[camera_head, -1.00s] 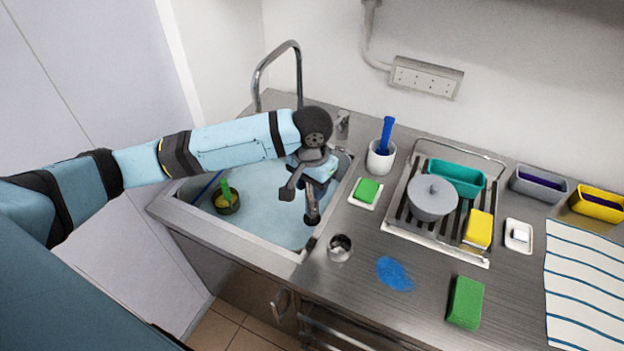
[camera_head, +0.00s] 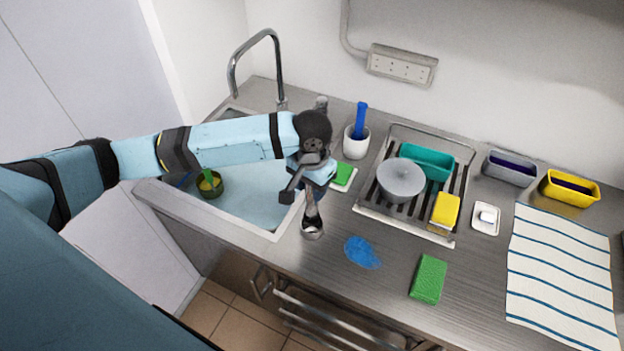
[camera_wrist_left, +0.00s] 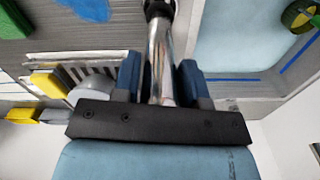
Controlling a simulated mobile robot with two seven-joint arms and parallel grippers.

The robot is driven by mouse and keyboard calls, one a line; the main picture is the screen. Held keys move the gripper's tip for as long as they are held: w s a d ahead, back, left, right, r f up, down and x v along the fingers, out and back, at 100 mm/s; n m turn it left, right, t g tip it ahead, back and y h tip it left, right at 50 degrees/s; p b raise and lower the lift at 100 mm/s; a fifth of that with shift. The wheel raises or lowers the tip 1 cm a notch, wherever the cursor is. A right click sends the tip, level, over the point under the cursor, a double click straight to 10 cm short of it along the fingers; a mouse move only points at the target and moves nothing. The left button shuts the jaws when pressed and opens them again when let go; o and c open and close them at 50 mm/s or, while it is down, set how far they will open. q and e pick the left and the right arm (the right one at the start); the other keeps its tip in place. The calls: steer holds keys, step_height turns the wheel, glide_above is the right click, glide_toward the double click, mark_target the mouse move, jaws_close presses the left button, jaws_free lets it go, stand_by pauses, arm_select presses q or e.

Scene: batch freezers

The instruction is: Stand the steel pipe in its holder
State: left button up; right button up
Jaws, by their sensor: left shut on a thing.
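My left gripper (camera_head: 308,188) is shut on the shiny steel pipe (camera_head: 310,207). It holds the pipe near upright above the counter, just right of the sink's front corner. In the left wrist view the pipe (camera_wrist_left: 160,60) runs between my two blue fingers (camera_wrist_left: 159,82) up to a dark round end at the top edge. The holder (camera_head: 312,231), a small round steel cup, stands on the counter directly under the pipe. The pipe's lower end overlaps the cup's mouth; I cannot tell whether it is inside or just above. My right gripper is not in view.
The sink (camera_head: 240,207) with a tall tap (camera_head: 233,65) lies left. A blue spill (camera_head: 362,252) and a green sponge (camera_head: 428,279) are right of the holder. A rack (camera_head: 387,215) with a grey pot (camera_head: 401,180) stands farther back, a striped cloth (camera_head: 560,272) at right.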

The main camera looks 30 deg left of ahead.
mark_target(311, 201)
arm_select(q)
steer(key=shift+f, duration=2.65)
steer(key=o, duration=0.6)
steer(key=shift+c, duration=0.2)
steer(key=shift+r, duration=5.45)
